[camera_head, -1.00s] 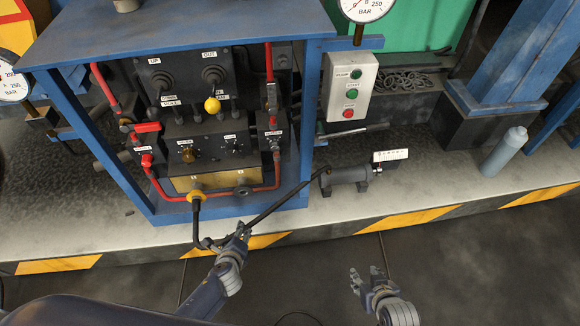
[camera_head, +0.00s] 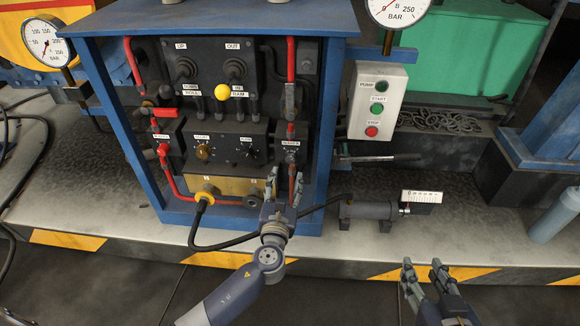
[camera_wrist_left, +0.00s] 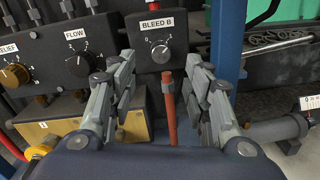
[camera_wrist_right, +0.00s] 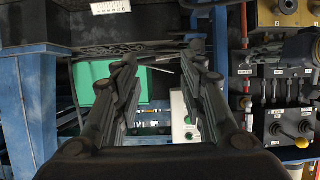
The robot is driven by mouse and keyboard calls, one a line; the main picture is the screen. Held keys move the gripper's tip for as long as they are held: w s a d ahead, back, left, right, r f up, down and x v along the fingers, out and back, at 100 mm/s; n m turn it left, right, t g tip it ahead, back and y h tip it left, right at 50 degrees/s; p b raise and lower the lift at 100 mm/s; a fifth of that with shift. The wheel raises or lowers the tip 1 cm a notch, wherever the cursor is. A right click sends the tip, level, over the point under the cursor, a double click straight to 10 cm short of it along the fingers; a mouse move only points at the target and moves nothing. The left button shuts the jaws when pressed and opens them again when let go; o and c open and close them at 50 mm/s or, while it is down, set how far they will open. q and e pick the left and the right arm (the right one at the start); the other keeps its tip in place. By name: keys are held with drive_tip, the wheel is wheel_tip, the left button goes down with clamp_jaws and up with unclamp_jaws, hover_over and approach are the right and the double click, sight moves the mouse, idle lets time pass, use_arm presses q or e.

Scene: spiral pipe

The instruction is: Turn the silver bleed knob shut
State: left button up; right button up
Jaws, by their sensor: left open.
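The silver bleed knob (camera_wrist_left: 161,52) sits on a dark block under the label "BLEED B" (camera_wrist_left: 159,23) in the left wrist view. In the head view the knob (camera_head: 292,157) is small, at the right of the control panel. My left gripper (camera_head: 285,182) is open just below that block in the head view. In the left wrist view its fingers (camera_wrist_left: 160,64) stand apart on either side of the knob's line, with nothing between them but the view of the knob and a red pipe. My right gripper (camera_head: 421,266) is open and empty, low at the right, away from the panel.
Left of the knob are a flow knob (camera_wrist_left: 77,64) and a brass relief knob (camera_wrist_left: 14,76). A red pipe (camera_wrist_left: 170,110) drops below the block. A blue frame post (camera_head: 328,120) stands close at the right. A black hose (camera_head: 225,244) loops below.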

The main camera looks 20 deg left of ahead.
sight(290, 161)
use_arm(q)
drive_tip(key=w, duration=0.2)
drive_tip(key=w+b, duration=0.1)
drive_tip(key=w, duration=0.1)
drive_tip(key=w+a, duration=0.1)
drive_tip(key=w, duration=0.1)
drive_tip(key=shift+w+f, duration=0.1)
drive_tip(key=shift+w, duration=0.15)
drive_tip(key=shift+w+a+b, duration=0.1)
drive_tip(key=shift+w+b, duration=0.25)
drive_tip(key=shift+w, duration=0.15)
use_arm(e)
wheel_tip(290, 161, up, 9)
drive_tip(key=w+a+t+y, duration=0.1)
drive_tip(key=w+a+t, duration=0.1)
drive_tip(key=t, duration=0.3)
drive_tip(key=shift+w+y, duration=0.3)
drive_tip(key=shift+w, duration=0.05)
drive_tip(key=shift+f, duration=0.1)
use_arm(q)
drive_tip(key=c, duration=1.1)
